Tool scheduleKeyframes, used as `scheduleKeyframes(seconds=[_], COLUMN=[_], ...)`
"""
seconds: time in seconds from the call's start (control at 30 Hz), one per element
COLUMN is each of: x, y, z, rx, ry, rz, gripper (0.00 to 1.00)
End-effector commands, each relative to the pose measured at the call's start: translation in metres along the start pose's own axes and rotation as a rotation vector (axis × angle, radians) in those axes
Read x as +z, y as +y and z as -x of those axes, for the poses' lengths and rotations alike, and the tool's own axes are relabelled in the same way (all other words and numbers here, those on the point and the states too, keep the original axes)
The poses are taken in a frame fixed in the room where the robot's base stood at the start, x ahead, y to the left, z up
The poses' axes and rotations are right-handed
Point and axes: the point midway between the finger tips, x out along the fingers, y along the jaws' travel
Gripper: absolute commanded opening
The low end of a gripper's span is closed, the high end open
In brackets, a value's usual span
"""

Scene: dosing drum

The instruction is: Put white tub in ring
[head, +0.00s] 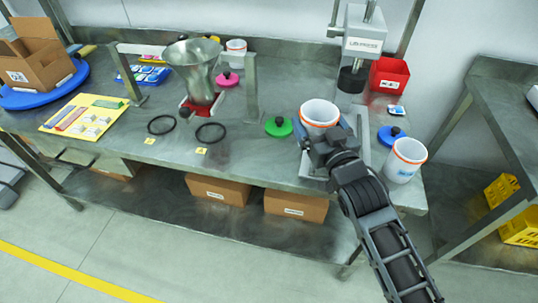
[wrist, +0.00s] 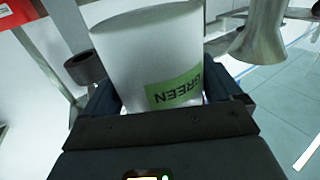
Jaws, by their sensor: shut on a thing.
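A white tub (head: 319,111) with an orange band near its rim is in my gripper (head: 318,143), at the front of the lab press. In the wrist view the same white tub (wrist: 150,55) stands between the fingers and carries a green label reading GREEN. My gripper (wrist: 165,105) is shut on it. My arm hides the tub's lower part in the head view, so I cannot tell whether it touches the bench. Two black rings lie flat on the bench left of the tub: a left ring (head: 149,127) and a right ring (head: 197,134). Both look empty.
A metal funnel (head: 192,62) stands behind the rings. A green lid (head: 278,127) lies between the right ring and the held tub. Another white tub (head: 401,168) and a blue lid (head: 391,136) are at right. The press (head: 361,45) stands behind.

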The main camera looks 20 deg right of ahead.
Motion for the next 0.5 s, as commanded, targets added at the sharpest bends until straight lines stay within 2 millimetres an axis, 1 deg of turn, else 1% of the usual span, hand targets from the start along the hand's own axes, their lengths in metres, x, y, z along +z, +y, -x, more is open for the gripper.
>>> scheduleKeyframes(seconds=[0.17, 0.27, 0.33, 0.4, 0.5], x=[0.003, 0.009, 0.016, 0.029, 0.041], y=[-0.002, -0.009, -0.018, -0.029, -0.044], z=[-0.002, -0.008, -0.015, -0.023, -0.034], rx=[0.001, 0.003, 0.002, 0.000, -0.002], ry=[0.000, 0.000, 0.000, 0.001, 0.001], rz=[-0.001, 0.000, 0.000, 0.002, 0.001], gripper=[0.63, 0.63, 0.63, 0.63, 0.63])
